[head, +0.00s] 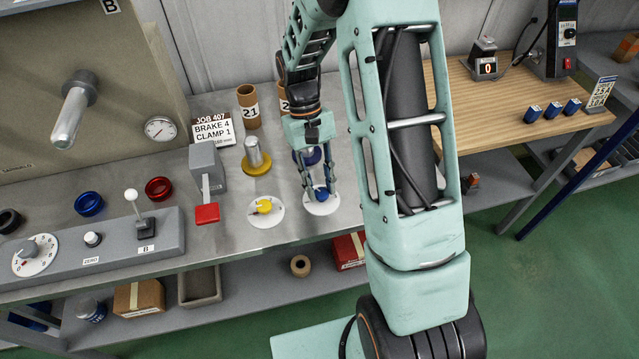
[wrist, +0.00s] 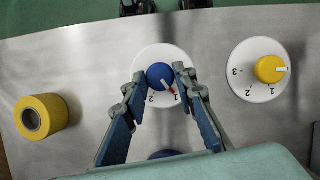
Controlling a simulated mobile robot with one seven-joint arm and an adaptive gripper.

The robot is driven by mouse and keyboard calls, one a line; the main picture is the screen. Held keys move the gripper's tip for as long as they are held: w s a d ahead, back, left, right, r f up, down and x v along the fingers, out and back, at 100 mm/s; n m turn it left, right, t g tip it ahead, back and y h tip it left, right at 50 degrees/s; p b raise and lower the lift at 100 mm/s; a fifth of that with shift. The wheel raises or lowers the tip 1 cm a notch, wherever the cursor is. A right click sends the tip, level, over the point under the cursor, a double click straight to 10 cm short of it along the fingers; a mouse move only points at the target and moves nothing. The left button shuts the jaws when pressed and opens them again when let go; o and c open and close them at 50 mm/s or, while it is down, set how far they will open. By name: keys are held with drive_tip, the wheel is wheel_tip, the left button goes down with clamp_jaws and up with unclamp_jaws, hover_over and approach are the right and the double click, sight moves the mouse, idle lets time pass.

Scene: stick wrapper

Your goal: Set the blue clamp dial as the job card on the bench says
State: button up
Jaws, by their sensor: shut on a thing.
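The job card (head: 212,130) on the bench reads JOB 407, BRAKE 4, CLAMP 1. The blue clamp dial (head: 321,196) is a round knob on a white numbered plate near the bench's front edge. In the wrist view the blue dial (wrist: 159,75) has a red-and-white pointer, directed close to the 1, with the 2 beside it. My gripper (head: 320,191) reaches down from above and is shut on the blue knob. In the wrist view, my gripper's fingertips (wrist: 160,76) sit on both sides of the knob.
A yellow dial (head: 264,206) sits beside the blue one. A blue-based spool (wrist: 165,154) is partly hidden behind my gripper. A grey control panel (head: 110,245) lies on the left.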

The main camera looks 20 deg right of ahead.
drive_tip(key=shift+m, duration=0.3)
drive_tip(key=o, duration=1.2)
drive_tip(key=shift+c, duration=0.2)
drive_tip(key=shift+r, duration=0.1)
drive_tip(key=v, duration=1.1)
drive_tip(key=shift+w+r, duration=0.15)
drive_tip(key=shift+r, duration=0.25)
